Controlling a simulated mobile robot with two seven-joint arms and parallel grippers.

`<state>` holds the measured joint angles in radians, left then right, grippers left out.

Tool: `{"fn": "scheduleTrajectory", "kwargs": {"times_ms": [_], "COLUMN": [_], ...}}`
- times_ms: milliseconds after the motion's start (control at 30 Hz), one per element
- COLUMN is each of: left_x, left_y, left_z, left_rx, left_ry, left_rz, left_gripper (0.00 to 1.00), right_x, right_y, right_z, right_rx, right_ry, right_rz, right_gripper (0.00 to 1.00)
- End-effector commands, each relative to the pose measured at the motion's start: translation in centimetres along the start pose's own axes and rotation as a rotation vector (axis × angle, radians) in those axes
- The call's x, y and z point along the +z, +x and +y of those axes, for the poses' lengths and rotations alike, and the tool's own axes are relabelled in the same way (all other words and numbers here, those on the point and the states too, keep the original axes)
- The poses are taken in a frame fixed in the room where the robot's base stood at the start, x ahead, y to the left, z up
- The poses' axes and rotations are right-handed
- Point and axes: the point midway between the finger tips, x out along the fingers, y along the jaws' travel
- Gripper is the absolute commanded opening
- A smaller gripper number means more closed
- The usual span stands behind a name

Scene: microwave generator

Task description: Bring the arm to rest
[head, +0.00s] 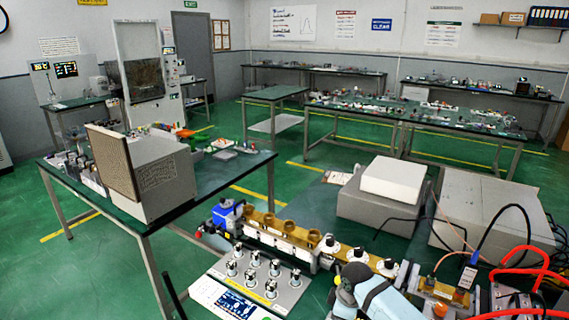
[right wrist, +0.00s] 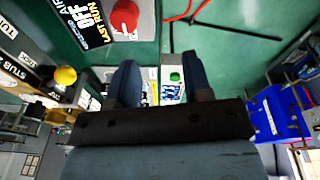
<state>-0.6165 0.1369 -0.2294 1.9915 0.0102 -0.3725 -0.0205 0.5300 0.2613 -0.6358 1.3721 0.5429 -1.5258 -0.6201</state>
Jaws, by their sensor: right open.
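My right arm (head: 385,298) comes in at the bottom of the head view, over the front of the bench with the instruments. My right gripper (right wrist: 160,78) shows in the right wrist view with its two dark blue fingers spread apart. Nothing is held between the fingers. A white block with a green button (right wrist: 175,77) is seen through the gap, beyond the fingers; I cannot tell how far off. My left gripper is in neither view.
A control panel with knobs (head: 262,280), a brass waveguide row (head: 290,228) and red hoses (head: 530,262) lie close around the arm. A red button (right wrist: 125,16), a yellow knob (right wrist: 65,76) and a blue bin (right wrist: 280,115) show in the right wrist view. Grey boxes (head: 380,205) stand behind.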

Motion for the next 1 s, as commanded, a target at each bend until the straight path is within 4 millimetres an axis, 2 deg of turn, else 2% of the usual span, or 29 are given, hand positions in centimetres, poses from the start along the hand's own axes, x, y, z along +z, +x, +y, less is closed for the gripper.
{"fn": "scheduleTrajectory", "kwargs": {"times_ms": [33,200,400,533,700,833,1000], "left_x": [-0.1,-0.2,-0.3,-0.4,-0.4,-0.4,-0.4], "left_y": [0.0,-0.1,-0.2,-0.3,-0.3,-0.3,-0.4], "left_z": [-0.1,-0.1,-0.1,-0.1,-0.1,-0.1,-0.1], "left_rx": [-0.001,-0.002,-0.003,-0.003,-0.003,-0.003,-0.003], "left_ry": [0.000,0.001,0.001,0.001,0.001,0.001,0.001], "left_rz": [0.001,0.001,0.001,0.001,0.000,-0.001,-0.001], "left_gripper": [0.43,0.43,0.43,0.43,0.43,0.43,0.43], "right_x": [0.4,1.5,4.6,7.5,11.8,14.2,15.6], "right_y": [2.1,5.9,7.6,7.0,4.9,3.2,2.0], "right_z": [-2.5,-8.8,-15.7,-19.7,-24.1,-26.1,-27.3], "right_rx": [0.007,0.083,0.175,0.245,0.341,0.397,0.431], "right_ry": [0.037,0.204,0.422,0.561,0.708,0.772,0.803], "right_rz": [0.048,0.233,0.429,0.543,0.667,0.730,0.767], "right_gripper": [0.46,0.46,0.46,0.46,0.46,0.46,0.46]}}
